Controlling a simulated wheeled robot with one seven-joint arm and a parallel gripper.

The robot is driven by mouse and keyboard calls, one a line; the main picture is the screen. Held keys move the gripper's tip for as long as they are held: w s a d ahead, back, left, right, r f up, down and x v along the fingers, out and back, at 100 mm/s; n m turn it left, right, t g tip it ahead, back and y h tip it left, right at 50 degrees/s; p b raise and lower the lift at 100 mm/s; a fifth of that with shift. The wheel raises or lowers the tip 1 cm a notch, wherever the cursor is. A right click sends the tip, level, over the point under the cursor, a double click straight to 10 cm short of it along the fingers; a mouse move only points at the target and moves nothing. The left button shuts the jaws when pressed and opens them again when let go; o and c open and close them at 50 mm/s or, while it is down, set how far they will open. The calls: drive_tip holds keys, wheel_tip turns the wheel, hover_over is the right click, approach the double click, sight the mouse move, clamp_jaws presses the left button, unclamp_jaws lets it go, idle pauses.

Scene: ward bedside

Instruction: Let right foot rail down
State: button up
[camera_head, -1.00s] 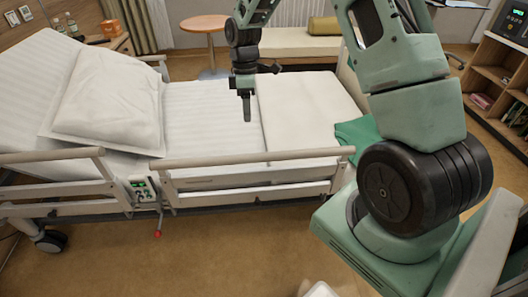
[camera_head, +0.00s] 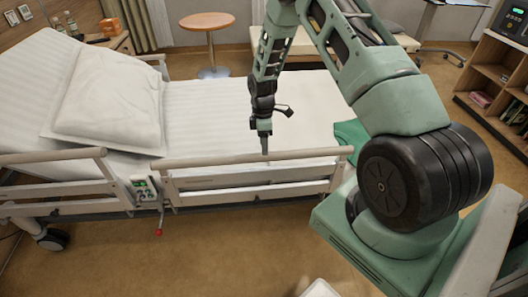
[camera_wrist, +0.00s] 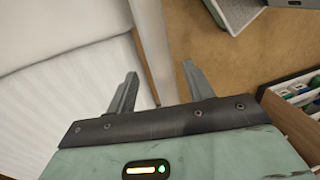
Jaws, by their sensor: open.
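The foot rail (camera_head: 215,161) is the near-side rail at the foot half of the bed in the head view. It stands raised, with its pale top bar above the frame. My gripper (camera_head: 265,149) points down at the middle of this top bar. In the wrist view my gripper (camera_wrist: 158,85) is open, its two fingers apart. The rail (camera_wrist: 153,45) runs lengthwise into the space between them, and I cannot tell whether either finger touches it. A red-tipped lever (camera_head: 160,231) hangs below the rail's head-side end.
A control panel (camera_head: 144,188) with a green display sits between the foot rail and the head rail (camera_head: 55,157). The mattress (camera_head: 205,112) lies behind the rail. A shelf (camera_head: 495,80) stands at the right. Floor (camera_head: 225,250) in front of the bed is clear.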

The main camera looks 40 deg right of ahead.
drive_tip(key=shift+s+a+f, duration=0.15)
drive_tip(key=shift+s+f, duration=0.05)
drive_tip(key=shift+f, duration=0.85)
drive_tip(key=shift+s+a+f, duration=0.1)
drive_tip(key=shift+s+f, duration=0.05)
drive_tip(key=shift+f, duration=0.9)
clamp_jaws()
drive_tip(key=shift+s+a, duration=0.1)
drive_tip(key=shift+s, duration=0.05)
